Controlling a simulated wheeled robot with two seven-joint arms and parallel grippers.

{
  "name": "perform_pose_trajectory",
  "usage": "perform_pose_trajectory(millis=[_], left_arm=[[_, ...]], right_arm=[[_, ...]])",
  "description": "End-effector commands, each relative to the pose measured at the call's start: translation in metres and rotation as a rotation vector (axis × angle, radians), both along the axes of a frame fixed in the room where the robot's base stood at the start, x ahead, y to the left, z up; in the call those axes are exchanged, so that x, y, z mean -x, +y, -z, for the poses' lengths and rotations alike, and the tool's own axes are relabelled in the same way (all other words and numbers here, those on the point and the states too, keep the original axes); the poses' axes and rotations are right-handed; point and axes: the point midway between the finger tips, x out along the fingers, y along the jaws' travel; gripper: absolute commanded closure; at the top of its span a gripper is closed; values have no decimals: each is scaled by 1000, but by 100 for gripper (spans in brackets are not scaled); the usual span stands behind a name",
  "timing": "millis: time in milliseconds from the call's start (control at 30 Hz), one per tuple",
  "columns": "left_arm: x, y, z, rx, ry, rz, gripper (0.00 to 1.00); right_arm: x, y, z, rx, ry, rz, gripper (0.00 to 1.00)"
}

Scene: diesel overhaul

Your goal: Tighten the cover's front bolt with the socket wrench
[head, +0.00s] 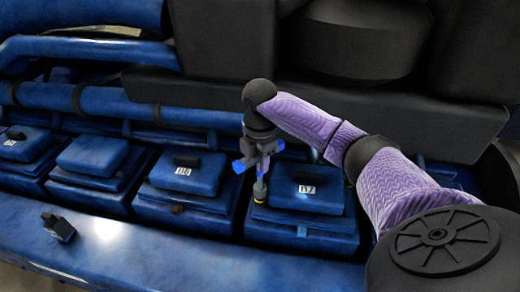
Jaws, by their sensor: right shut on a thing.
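My right gripper (259,165) points down, shut on the socket wrench (260,189), which hangs upright below its fingers. The wrench's lower end is at the left front edge of the blue cover labelled B7 (318,197). The front bolt is not clearly visible there, and I cannot tell whether the socket sits on it. My left gripper is not in view.
More blue covers stand in a row to the left, one labelled B8 (205,178). A small black and blue object (58,227) rests on the blue front ledge (150,255). Blue pipes (110,102) and a dark grey housing (400,118) lie behind the covers.

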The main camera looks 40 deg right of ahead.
Motion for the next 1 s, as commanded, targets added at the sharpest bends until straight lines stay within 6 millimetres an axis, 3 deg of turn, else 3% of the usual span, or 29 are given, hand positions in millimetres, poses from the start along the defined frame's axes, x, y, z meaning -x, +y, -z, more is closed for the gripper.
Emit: perform_pose_trajectory(millis=[200,467,833,933,1000], left_arm=[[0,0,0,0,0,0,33],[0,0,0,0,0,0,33],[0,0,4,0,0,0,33],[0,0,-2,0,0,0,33],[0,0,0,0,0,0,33]], right_arm=[[-1,0,-1,0,-3,-205,100],[0,0,0,0,-2,-206,100],[0,0,15,0,-2,-199,100],[0,1,14,-2,0,-32,100],[0,1,16,-2,1,193,100]])
